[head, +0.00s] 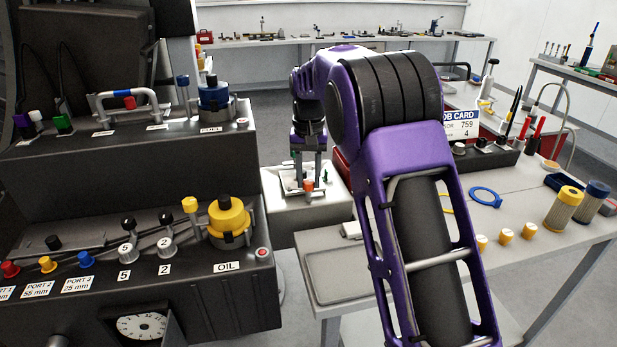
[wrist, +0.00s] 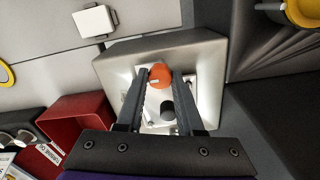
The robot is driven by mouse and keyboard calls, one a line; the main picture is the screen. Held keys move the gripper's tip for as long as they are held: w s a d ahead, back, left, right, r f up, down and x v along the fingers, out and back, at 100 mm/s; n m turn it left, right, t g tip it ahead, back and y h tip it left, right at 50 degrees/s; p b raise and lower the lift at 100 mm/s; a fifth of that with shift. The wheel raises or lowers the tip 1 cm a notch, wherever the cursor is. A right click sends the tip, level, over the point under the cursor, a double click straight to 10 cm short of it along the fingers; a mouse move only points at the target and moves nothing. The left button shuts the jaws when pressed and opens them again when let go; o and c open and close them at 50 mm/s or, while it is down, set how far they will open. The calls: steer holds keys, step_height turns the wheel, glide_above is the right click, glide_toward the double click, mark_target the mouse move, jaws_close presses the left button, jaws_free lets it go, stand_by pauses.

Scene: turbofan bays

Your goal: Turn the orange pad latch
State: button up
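The orange pad latch (wrist: 160,76) is a round orange knob with a small pale mark, on a light plate. In the wrist view it sits between the fingertips of my gripper (wrist: 160,70), with one dark finger on each side. No clear gap shows, but whether the fingers press on it cannot be told. In the head view my gripper (head: 308,172) points down over the pad, and the orange latch (head: 308,186) shows between the fingers. A dark round peg (wrist: 167,109) stands near the latch on the same plate.
The pad is on a pale grey block (head: 282,217) between the dark engine bay (head: 232,285) on the left and a grey bench (head: 345,285) on the right. A red bin (wrist: 80,125) lies left in the wrist view. A yellow OIL cap (head: 229,215) stands left.

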jaws_close()
steer(key=shift+n, duration=0.4)
steer(key=n, duration=1.3)
steer(key=shift+d, duration=0.1)
steer(key=n, duration=0.4)
stand_by(0.3)
